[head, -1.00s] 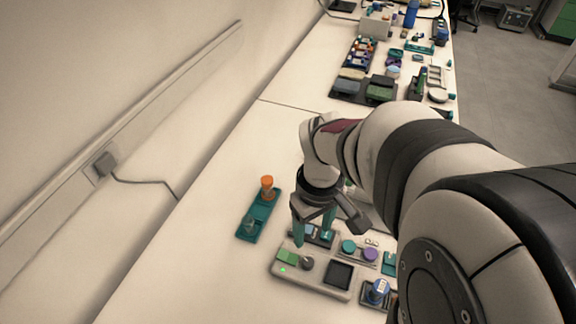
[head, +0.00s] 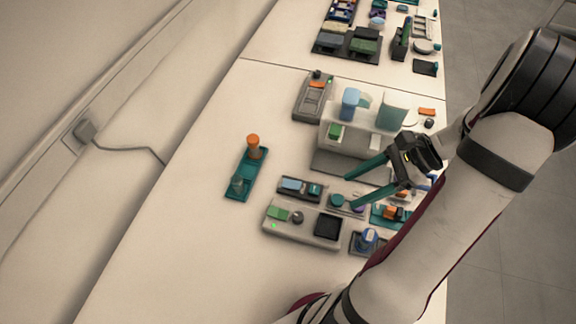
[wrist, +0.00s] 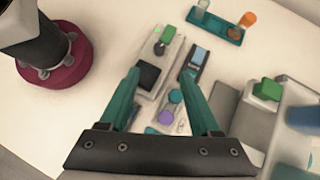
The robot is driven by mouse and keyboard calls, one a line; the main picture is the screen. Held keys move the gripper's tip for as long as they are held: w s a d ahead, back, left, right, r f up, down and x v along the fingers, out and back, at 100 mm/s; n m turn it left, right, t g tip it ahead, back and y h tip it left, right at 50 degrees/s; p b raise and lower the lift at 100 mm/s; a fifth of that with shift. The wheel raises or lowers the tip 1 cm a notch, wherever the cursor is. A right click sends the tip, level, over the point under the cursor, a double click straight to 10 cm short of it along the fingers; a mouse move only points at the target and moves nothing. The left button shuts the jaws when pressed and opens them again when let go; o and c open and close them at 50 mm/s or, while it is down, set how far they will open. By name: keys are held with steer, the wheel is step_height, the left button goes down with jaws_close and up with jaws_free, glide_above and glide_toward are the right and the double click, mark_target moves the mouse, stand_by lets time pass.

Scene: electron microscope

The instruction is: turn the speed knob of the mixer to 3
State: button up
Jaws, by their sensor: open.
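A low grey device (head: 300,237), apparently the mixer, lies on the bench with a green panel, a green light and a dark square pad. Its round grey knob (head: 297,217) sits between panel and pad; the setting is too small to read. In the wrist view the device (wrist: 166,62) lies beyond and between my fingers, with the knob (wrist: 159,47) near its far end. My gripper (head: 350,190) is open and empty, above the bench to the right of the knob and apart from it.
A slim dark unit (head: 299,188) lies just behind the device. Teal and purple round items (head: 337,200) and a blue-topped item (head: 368,239) are close by. A teal tray with an orange-capped tube (head: 253,150) stands left. A larger grey machine (head: 350,140) is behind. Bench at front left is clear.

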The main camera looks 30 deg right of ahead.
mark_target(299, 216)
steer(key=x, duration=1.5)
steer(key=shift+a+f, duration=0.15)
steer(key=shift+a, duration=0.05)
jaws_close()
